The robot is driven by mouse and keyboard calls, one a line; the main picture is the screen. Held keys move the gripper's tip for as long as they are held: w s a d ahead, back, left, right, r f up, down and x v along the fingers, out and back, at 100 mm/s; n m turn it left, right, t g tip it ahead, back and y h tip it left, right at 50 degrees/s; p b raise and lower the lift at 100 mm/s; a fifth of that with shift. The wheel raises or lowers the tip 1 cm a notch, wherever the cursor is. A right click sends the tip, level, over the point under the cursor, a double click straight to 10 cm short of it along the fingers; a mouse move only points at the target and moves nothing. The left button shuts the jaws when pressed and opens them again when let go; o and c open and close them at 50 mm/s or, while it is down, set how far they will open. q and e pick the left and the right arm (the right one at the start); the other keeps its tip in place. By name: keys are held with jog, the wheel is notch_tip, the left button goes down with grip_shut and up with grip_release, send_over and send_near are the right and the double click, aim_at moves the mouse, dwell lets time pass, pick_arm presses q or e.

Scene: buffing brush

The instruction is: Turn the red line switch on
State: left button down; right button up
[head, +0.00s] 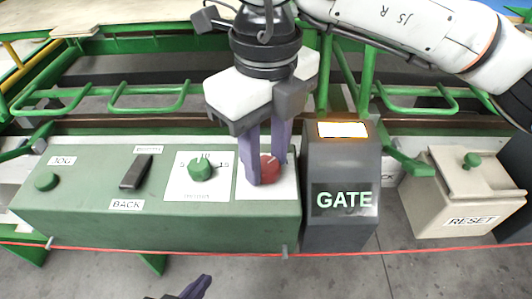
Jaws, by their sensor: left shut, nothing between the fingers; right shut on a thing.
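The red line switch (269,169) is a red knob on a white plate on the green control box. My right gripper (264,172) reaches down over it from above, its purple fingers shut on the knob and hiding part of it. The knob's setting and the plate's markings are mostly covered by the fingers. My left gripper (200,284) shows only as purple fingertips at the bottom edge. It is shut and empty, apart from the green box (105,219).
A grey GATE box (340,160) stands close right; a beige RESET box (467,209) is further right. A red cord (420,250) runs along the front.

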aim_at(266, 164)
jog(key=o, duration=1)
jog(key=shift+o, duration=0.2)
notch_tip(266, 164, up, 10)
jog(key=p, duration=0.2)
jog(key=shift+r, duration=0.2)
